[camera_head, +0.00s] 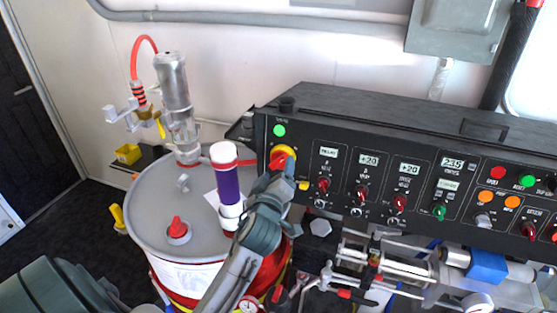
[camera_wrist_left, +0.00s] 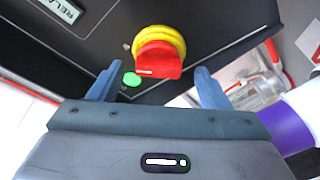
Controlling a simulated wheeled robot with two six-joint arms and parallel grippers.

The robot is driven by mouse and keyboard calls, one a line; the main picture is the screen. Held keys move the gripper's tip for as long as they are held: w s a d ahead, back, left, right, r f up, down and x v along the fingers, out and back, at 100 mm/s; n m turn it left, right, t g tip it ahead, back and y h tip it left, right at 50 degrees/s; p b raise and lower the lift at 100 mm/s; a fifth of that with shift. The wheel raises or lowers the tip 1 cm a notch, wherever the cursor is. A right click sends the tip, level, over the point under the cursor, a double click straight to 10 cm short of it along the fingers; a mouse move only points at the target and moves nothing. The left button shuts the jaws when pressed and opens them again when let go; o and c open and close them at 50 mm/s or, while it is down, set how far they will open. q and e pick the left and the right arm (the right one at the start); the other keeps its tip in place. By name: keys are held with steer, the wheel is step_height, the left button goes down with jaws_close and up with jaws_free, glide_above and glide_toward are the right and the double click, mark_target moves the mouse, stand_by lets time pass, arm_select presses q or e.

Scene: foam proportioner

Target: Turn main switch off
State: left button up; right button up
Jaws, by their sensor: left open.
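The main switch (camera_head: 283,157) is a red rotary knob on a yellow round base, at the left end of the black control panel. In the left wrist view, the main switch (camera_wrist_left: 158,58) appears just ahead of the fingertips, centred between them, its red handle lying roughly crosswise. My left gripper (camera_head: 284,174) is in front of the switch and partly hides its lower side. In the left wrist view, my left gripper (camera_wrist_left: 160,82) is open, with blue-grey fingers apart and nothing between them; contact with the knob does not show. My right gripper is out of view.
A lit green lamp (camera_head: 279,130) sits above the switch. The panel (camera_head: 400,150) continues right with displays and small knobs. A grey drum (camera_head: 150,210) with a purple-banded cylinder (camera_head: 225,175) stands left of my gripper, close by. Pipes and valves (camera_head: 385,265) lie below the panel.

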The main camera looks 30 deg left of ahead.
arm_select(q)
steer(key=shift+p+x, duration=0.35)
steer(key=shift+x, duration=0.8)
steer(key=shift+w, duration=0.1)
steer(key=c, duration=1)
